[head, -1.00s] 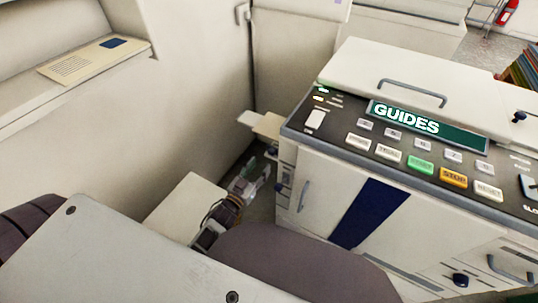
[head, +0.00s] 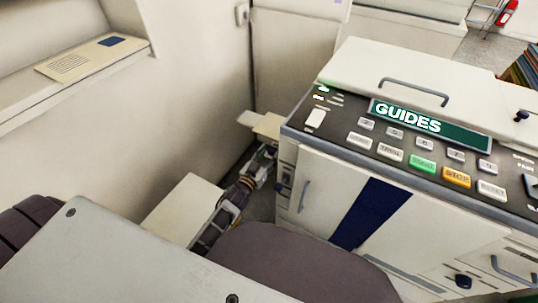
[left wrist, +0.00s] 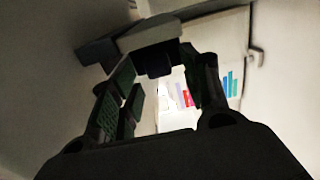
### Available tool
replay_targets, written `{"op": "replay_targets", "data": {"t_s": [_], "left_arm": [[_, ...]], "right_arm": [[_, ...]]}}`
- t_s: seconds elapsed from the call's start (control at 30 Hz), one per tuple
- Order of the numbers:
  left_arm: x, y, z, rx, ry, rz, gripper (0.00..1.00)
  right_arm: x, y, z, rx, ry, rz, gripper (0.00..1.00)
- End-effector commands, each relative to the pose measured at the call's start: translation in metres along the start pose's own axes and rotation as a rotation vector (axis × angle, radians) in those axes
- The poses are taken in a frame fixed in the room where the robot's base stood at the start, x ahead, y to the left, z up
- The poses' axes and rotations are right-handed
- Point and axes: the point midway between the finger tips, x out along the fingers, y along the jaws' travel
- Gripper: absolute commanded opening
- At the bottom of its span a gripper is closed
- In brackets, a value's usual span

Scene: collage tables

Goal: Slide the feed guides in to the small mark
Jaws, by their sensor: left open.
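The duplicator (head: 340,190) stands at the right with a green GUIDES display (head: 406,117). A cream feed tray (head: 262,124) sticks out from its left side. The feed guides and the small mark cannot be made out in the head view. My left gripper (head: 262,158) is just below the tray, beside the machine's left side. In the left wrist view my left gripper (left wrist: 160,98) has its fingers apart. A pale block with a dark part (left wrist: 152,40) shows beyond the fingertips; I cannot tell if it touches them. My right gripper is out of view.
A cream box-like surface (head: 183,208) stands below the tray, left of my forearm. A wall shelf with a printed card (head: 88,58) is at the upper left. The gap between wall and machine is narrow. Buttons and a lid handle (head: 414,90) top the machine.

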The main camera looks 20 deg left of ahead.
Motion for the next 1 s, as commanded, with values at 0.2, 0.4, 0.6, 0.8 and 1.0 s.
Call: {"op": "replay_targets", "data": {"t_s": [0.2,0.4,0.6,0.8,1.0], "left_arm": [[0.0045,-0.0001,-0.0001,0.000,0.000,0.000,0.46],[0.0044,-0.0001,-0.0002,0.001,0.000,0.000,0.46],[0.0043,-0.0001,-0.0002,0.001,0.000,0.000,0.25],[0.0042,0.0000,-0.0002,0.001,0.000,0.000,0.00],[0.0043,0.0000,-0.0002,0.000,0.000,0.000,0.00]], "right_arm": [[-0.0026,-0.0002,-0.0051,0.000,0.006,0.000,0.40],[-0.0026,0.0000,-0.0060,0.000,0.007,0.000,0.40],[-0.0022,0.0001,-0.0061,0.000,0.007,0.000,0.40],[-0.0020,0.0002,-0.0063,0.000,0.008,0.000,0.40],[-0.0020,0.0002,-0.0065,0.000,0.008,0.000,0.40]]}}
